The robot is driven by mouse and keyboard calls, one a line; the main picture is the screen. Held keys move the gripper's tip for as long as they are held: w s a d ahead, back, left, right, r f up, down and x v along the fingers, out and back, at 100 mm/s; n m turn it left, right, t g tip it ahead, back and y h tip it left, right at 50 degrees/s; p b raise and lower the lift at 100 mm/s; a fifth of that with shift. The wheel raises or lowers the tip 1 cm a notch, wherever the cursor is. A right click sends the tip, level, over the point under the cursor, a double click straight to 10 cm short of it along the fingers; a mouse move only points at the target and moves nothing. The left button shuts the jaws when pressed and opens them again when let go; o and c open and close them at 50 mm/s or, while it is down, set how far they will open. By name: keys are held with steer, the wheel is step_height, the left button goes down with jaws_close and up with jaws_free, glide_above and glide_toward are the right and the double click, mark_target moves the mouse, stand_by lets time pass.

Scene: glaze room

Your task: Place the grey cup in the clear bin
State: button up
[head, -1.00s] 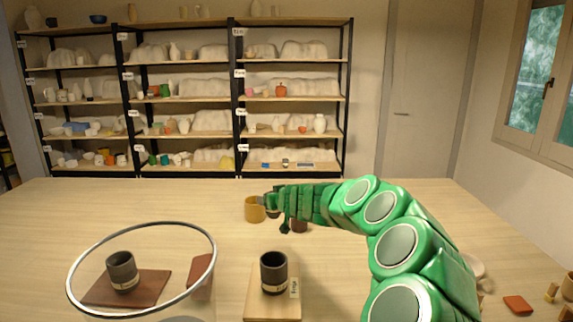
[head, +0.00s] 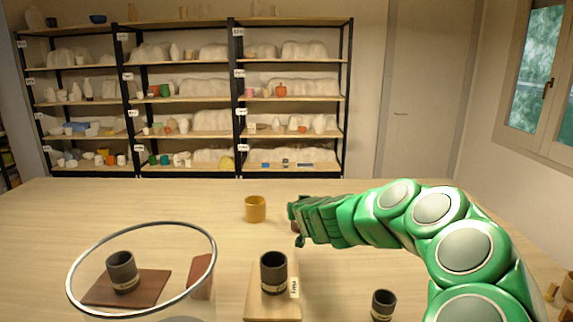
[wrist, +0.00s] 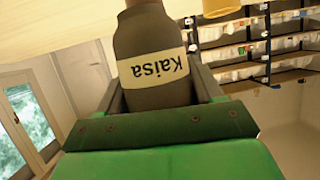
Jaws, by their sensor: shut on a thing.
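My gripper (head: 298,222) is over the middle of the table in the head view, extended from the right. In the wrist view my gripper (wrist: 160,115) is shut on a brownish-grey cup (wrist: 152,88) with a cream label reading "Kaisa", upside down in the picture. My gripper mostly hides this cup in the head view. The clear bin (head: 213,245) is at front left; mainly its round rim shows. Similar dark grey cups with pale bands stand on a brown board (head: 92,297) seen through the bin, on a wooden block (head: 258,308), and at front right (head: 383,305).
An ochre cup (head: 255,209) stands left of my gripper. A reddish-brown block (head: 200,277) shows by the bin's right side. A small tag (head: 294,288) is beside the cup on the wooden block. Loaded shelves (head: 185,100) stand behind the table. The table's back left is clear.

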steer(key=s+d+r+m+h, duration=0.2)
steer(key=s+d+m+h, duration=0.2)
steer(key=s+d, duration=0.5)
steer(key=shift+s+d+h, duration=0.4)
steer(key=shift+d+h, duration=0.2)
steer(key=shift+d, duration=0.15)
steer(key=n+y, duration=0.6)
steer(key=y, duration=0.2)
glide_above(228, 249)
steer(key=shift+g, duration=0.3)
steer(key=shift+f, duration=6.8)
steer(key=shift+f, duration=0.1)
steer(key=o, duration=1.2)
steer(key=shift+o, duration=0.2)
